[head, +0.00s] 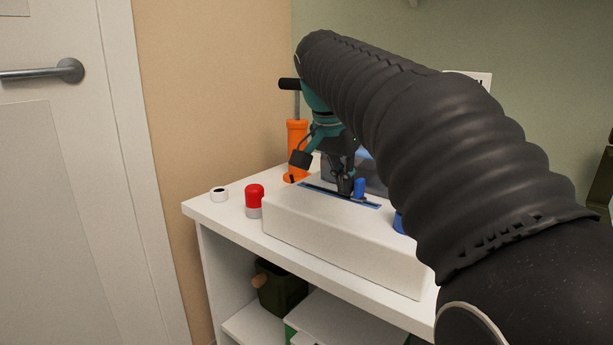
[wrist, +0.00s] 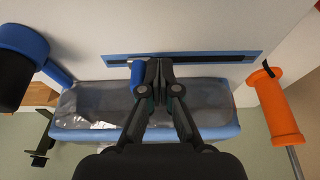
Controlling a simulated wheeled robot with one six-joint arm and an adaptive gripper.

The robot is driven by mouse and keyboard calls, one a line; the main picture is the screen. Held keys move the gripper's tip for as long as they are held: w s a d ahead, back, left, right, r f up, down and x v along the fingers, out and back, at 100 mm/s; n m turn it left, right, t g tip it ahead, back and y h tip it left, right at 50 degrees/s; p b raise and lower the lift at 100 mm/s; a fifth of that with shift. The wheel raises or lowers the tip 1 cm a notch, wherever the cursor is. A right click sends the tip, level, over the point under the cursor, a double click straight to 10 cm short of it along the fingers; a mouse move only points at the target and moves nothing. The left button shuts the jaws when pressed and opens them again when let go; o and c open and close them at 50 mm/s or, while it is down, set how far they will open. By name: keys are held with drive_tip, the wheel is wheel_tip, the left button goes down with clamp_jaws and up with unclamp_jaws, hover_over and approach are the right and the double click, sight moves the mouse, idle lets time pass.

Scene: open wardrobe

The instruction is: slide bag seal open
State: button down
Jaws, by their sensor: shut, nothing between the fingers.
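The seal is a dark strip with a blue border (wrist: 215,57) set in the top of a white block (head: 340,235). A blue slider tab (head: 360,187) stands on it, nearer the strip's right end in the head view; it also shows in the wrist view (wrist: 137,76). My gripper (head: 345,190) points down at the strip with its fingers shut and empty. The fingertips (wrist: 157,64) are right beside the tab, on its left in the head view; whether they touch it I cannot tell. A grey, translucent bag with a blue rim (wrist: 85,105) lies behind the block.
An orange pump-like tool (head: 297,135) stands behind the block's left end. A blue and black object (wrist: 22,55) is at the opposite end. The shelf's front edge is close.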

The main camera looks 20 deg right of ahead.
drive_tip(key=shift+s+d, duration=0.6)
drive_tip(key=shift+s, duration=0.2)
drive_tip(key=shift+a, duration=1.2)
drive_tip(key=shift+s+a+f+p+v, duration=0.1)
drive_tip(key=shift+s+a+p+v, duration=0.1)
drive_tip(key=shift+p+v, duration=0.8)
drive_tip(key=shift+s+a+f+p+v, duration=0.15)
drive_tip(key=shift+p+v, duration=0.5)
drive_tip(key=shift+v, duration=0.7)
drive_tip(key=shift+s+a+f+p+v, duration=0.15)
drive_tip(key=shift+a+p+v, duration=0.15)
drive_tip(key=shift+p+v, duration=0.7)
drive_tip(key=shift+r, duration=0.25)
